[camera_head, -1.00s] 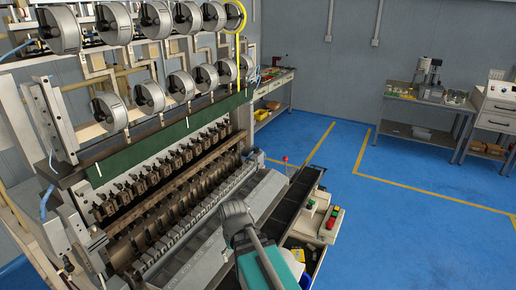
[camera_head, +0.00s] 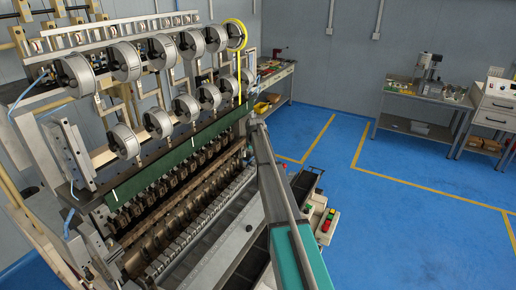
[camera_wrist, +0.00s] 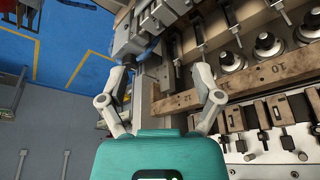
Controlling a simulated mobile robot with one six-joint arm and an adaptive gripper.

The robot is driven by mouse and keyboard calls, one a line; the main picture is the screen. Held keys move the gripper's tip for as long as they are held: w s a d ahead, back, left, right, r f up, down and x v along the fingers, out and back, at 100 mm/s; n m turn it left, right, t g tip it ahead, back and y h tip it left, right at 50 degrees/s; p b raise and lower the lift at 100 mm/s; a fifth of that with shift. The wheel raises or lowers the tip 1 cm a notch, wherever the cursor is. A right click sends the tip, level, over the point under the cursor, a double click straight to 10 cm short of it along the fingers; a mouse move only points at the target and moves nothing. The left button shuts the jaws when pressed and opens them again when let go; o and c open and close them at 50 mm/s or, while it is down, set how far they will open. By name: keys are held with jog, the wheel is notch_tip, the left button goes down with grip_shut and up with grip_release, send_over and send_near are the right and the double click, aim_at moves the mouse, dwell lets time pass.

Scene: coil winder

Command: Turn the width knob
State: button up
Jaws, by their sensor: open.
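I cannot pick out the width knob for certain in either view. The coil winder (camera_head: 205,225) fills the left of the head view, with two rows of grey wire spools above it. In the wrist view, my gripper (camera_wrist: 163,70) is open, with one finger on each side and nothing held between them. Behind the fingers is a grey machine part (camera_wrist: 128,38) with a blue piece on it. A numbered bar (camera_wrist: 245,78) and several round metal fittings (camera_wrist: 267,45) lie to the right. In the head view, my arm reaches up beside the winder's right end, and its tip is hard to make out.
A control box (camera_head: 326,222) with red and green buttons stands right of my arm. A green strip (camera_head: 165,178) runs along the winder. A workbench (camera_head: 428,94) stands at the back right. The blue floor (camera_head: 400,230) on the right is clear.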

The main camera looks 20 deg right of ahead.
jog(key=w+d+r+p, duration=0.1)
jog(key=w+d+r, duration=0.2)
jog(key=w+d, duration=0.4)
jog(key=shift+w+d+t+p, duration=0.2)
jog(key=shift+t+p, duration=0.1)
jog(key=shift+t, duration=0.1)
jog(key=shift+f, duration=0.2)
jog(key=b+x, duration=1.2)
jog(key=x, duration=0.1)
jog(key=shift+d+f+b, duration=0.15)
jog(key=shift+f+b, duration=0.05)
jog(key=shift+b, duration=0.2)
grip_shut()
dwell(0.4)
